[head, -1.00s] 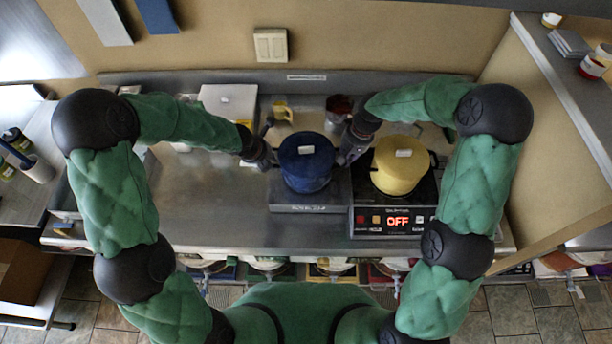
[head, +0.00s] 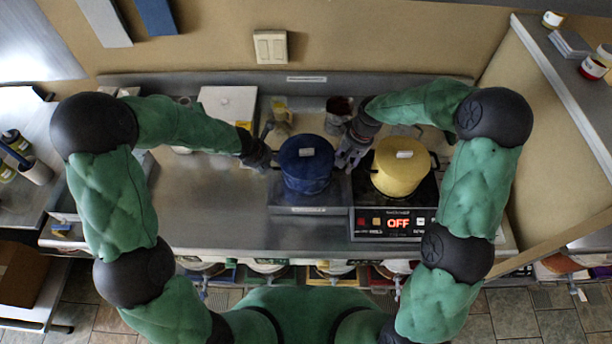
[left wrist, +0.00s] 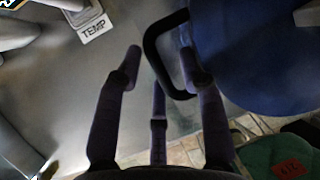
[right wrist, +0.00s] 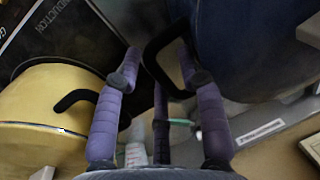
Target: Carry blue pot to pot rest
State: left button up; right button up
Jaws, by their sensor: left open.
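The blue pot (head: 306,172) has a lid with a pale label and black side handles. It appears to sit upright on the grey, labelled pot rest (head: 308,210). My left gripper (head: 268,158) is open at the pot's left side. In the left wrist view its fingers are spread around a black loop handle (left wrist: 152,58), with one fingertip overlapping the loop. My right gripper (head: 346,156) is at the pot's right side. In the right wrist view its fingers are apart, with the other handle (right wrist: 152,62) between them. The pot's underside is hidden.
A yellow pot (head: 400,172) stands on the induction cooker (head: 370,224), whose display reads OFF, close to my right gripper. A yellow mug (head: 281,110) and a dark red container (head: 339,110) stand behind the blue pot. The counter (head: 215,205) at left is clear.

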pick_arm(q)
jog(key=v, duration=0.7)
jog(key=shift+s+r, duration=0.3)
pick_arm(e)
notch_tip(320, 180, up, 12)
jog(key=d, duration=0.2)
jog(key=shift+s+d, duration=0.15)
jog(key=shift+d, duration=0.05)
pick_arm(q)
jog(key=shift+s, duration=0.1)
pick_arm(e)
jog(key=shift+f, duration=0.1)
